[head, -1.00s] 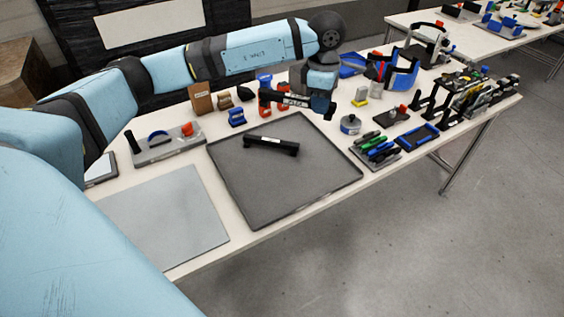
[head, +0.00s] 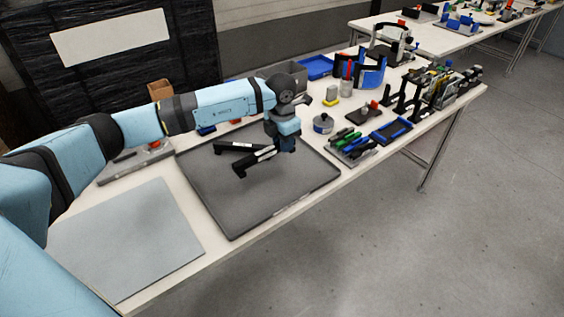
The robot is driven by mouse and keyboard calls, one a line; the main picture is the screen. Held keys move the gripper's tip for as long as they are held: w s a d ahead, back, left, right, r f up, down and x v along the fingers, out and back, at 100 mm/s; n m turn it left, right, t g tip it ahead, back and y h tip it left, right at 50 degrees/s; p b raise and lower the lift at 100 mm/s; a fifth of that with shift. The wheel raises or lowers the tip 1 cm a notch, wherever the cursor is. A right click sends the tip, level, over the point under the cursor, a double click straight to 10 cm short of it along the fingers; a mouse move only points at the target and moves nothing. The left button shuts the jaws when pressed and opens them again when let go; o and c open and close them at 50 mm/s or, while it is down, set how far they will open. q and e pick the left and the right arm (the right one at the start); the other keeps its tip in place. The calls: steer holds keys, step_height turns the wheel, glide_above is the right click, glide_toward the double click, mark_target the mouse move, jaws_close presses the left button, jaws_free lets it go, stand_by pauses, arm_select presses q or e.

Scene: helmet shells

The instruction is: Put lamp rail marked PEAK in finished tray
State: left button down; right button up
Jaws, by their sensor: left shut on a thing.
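My left gripper (head: 284,147) is shut on a black rail (head: 254,161) with a light label. The lettering on the label is too small to read. The held rail is over the dark grey tray (head: 235,205), low near its surface; I cannot tell whether it touches. My right gripper is out of view.
A light grey mat (head: 128,235) lies left of the tray. Right of the tray stand a round tin (head: 323,124), a holder with coloured pens (head: 350,145) and a blue-rimmed tray (head: 391,131). The front half of the dark tray is clear.

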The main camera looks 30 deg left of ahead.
mark_target(283, 171)
arm_select(q)
steer(key=shift+f, duration=3.65)
steer(key=shift+f, duration=0.1)
steer(key=c, duration=1)
jaws_free()
steer(key=shift+f, duration=0.1)
steer(key=shift+o, duration=0.2)
steer(key=shift+r, duration=0.2)
steer(key=r, duration=1.2)
steer(key=shift+s+a, duration=0.1)
steer(key=shift+s, duration=0.15)
steer(key=shift+s+f, duration=0.1)
